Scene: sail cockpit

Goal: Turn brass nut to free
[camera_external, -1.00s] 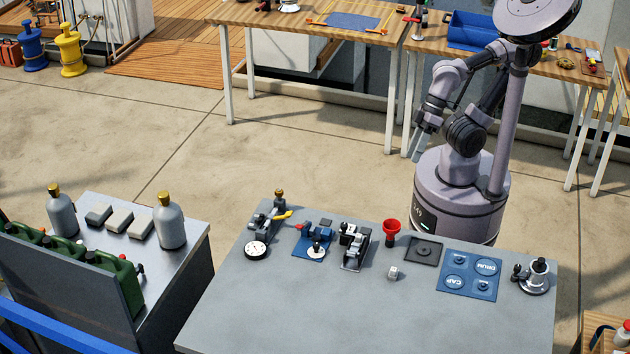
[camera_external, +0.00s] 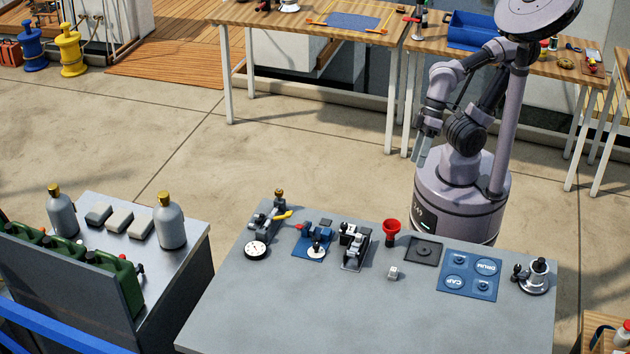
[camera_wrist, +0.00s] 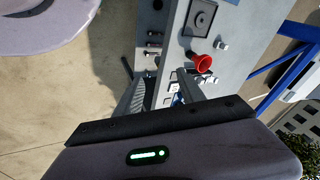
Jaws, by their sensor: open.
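My gripper (camera_external: 419,152) hangs open and empty beside my body, beyond the far edge of the grey bench (camera_external: 270,322), apart from everything on it. In the wrist view my two fingers (camera_wrist: 162,92) are spread, with the bench partly behind them. A small brass-coloured top (camera_external: 279,192) shows on a dark fitting with a yellow lever (camera_external: 283,215) at the bench's back left. I cannot tell whether it is the brass nut. A winch-like metal drum (camera_external: 536,273) stands at the right end of the bench, beside a blue mat (camera_external: 470,292) marked DRUM and CAP.
A red funnel (camera_external: 391,228), dark plate (camera_external: 423,251), small pale cube (camera_external: 393,274), black device (camera_external: 355,246) and round gauge (camera_external: 256,250) stand on the bench. Its front is clear. A side table (camera_external: 187,240) with bottles is left; wooden benches (camera_external: 300,30) stand behind me.

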